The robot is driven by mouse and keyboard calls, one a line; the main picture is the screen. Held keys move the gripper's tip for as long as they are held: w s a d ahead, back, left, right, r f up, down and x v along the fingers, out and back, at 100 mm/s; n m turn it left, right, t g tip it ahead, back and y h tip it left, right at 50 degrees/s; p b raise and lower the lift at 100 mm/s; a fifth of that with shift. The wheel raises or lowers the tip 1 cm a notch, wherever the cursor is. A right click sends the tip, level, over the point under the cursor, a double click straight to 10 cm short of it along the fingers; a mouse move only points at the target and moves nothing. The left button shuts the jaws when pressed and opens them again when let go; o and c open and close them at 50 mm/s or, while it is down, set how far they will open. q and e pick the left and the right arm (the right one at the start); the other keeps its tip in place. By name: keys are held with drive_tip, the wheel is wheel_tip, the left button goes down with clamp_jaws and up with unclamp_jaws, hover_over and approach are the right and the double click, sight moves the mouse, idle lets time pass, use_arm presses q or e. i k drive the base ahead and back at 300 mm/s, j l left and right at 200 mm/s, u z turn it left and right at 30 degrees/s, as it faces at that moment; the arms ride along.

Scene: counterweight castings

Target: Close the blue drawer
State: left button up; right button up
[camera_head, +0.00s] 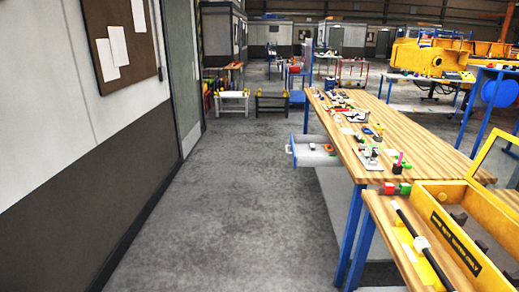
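The drawer (312,153) juts out from the left side of the long wooden workbench, under its top, and stands open. Its front at the left end is blue, its inside is pale, and a small reddish-orange item lies in it. Neither of my grippers shows in the head view, so I cannot see whether they are open or shut.
The wooden workbench (415,138) with blue legs carries several small tools and parts. A yellow case (455,234) sits on a nearer table at the lower right. Clear grey floor (220,215) lies between the bench and the left wall (60,180).

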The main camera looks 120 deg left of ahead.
sight(318, 150)
drive_tip(key=k+j+u, duration=0.1)
drive_tip(key=u, duration=1.45)
drive_tip(key=j+u, duration=0.2)
drive_tip(key=u, duration=0.25)
drive_tip(key=j+u, duration=0.2)
drive_tip(key=u, duration=0.25)
drive_tip(key=i+j+u, duration=0.1)
drive_tip(key=u, duration=0.35)
drive_tip(key=i+j+u, duration=0.25)
drive_tip(key=j, duration=0.25)
drive_tip(key=i+j+u, duration=0.25)
drive_tip(key=i+j+z, duration=0.15)
drive_tip(key=i, duration=0.45)
drive_tip(key=i+j+z, duration=0.15)
drive_tip(key=i+j, duration=0.2)
drive_tip(key=i, duration=0.2)
drive_tip(key=i+j+z, duration=0.2)
drive_tip(key=i+j, duration=0.15)
drive_tip(key=i, duration=0.25)
drive_tip(key=i+j+z, duration=0.15)
drive_tip(key=i+j, duration=0.3)
drive_tip(key=i, duration=0.05)
